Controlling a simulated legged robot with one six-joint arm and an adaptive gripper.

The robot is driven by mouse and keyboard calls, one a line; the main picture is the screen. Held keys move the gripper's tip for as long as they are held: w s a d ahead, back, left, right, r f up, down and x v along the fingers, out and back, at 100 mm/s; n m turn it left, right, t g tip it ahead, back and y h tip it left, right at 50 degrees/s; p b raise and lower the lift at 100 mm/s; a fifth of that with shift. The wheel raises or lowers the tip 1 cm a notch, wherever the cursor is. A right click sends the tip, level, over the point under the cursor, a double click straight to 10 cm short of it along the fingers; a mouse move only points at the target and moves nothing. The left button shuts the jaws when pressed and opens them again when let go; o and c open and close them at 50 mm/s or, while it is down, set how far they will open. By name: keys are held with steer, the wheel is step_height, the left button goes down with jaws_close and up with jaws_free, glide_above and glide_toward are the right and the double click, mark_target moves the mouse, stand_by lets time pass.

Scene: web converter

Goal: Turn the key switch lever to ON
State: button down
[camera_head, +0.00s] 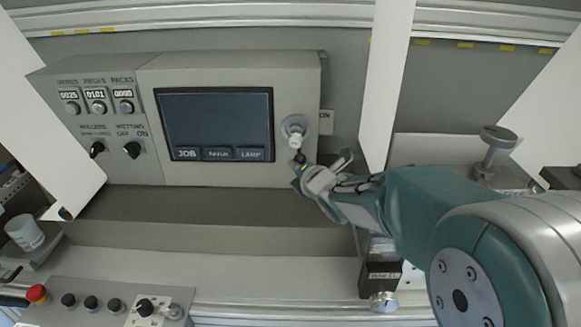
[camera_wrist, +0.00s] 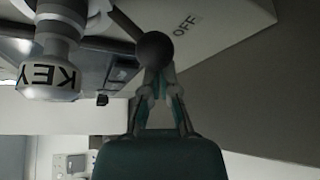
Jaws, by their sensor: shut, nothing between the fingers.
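The key switch (camera_head: 294,127) is a pale round knob on the right of the converter's front panel. In the wrist view its barrel (camera_wrist: 50,78) reads KEY. Its lever is a thin rod with a dark ball end (camera_wrist: 155,48). In the head view the ball (camera_head: 299,157) hangs below the knob. The OFF label (camera_wrist: 186,25) is beside the ball in the wrist view. My gripper (camera_head: 301,169) is just below the ball; in the wrist view its shut fingertips (camera_wrist: 157,72) meet at the ball's edge. I cannot tell if they touch it.
An ON tag (camera_head: 326,122) sits right of the knob. A dark screen (camera_head: 214,124) fills the panel's middle, with counters and two black selectors at left. A white upright post (camera_head: 388,85) stands right of the panel. A button box (camera_head: 105,303) with a red button is at lower left.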

steer(key=d+n+h, duration=0.1)
steer(key=d+r+n+g+h, duration=0.1)
steer(key=d+n, duration=0.1)
steer(key=d+n+h, duration=0.1)
steer(key=h, duration=0.1)
steer(key=shift+d+r+n+g, duration=0.2)
steer(key=shift+r+n+g, duration=0.1)
steer(key=shift+r+n, duration=0.1)
steer(key=shift+d+r+n+h, duration=0.45)
steer(key=shift+n+h, duration=0.15)
steer(key=shift+h, duration=0.1)
steer(key=shift+s+d+r+n+h, duration=0.1)
steer(key=shift+d+r+n+h, duration=0.3)
steer(key=shift+r+n+h, duration=0.35)
steer(key=shift+d+r+n+h, duration=0.35)
steer(key=shift+r+n+h, duration=0.25)
steer(key=shift+n+h, duration=0.15)
steer(key=shift+r, duration=0.1)
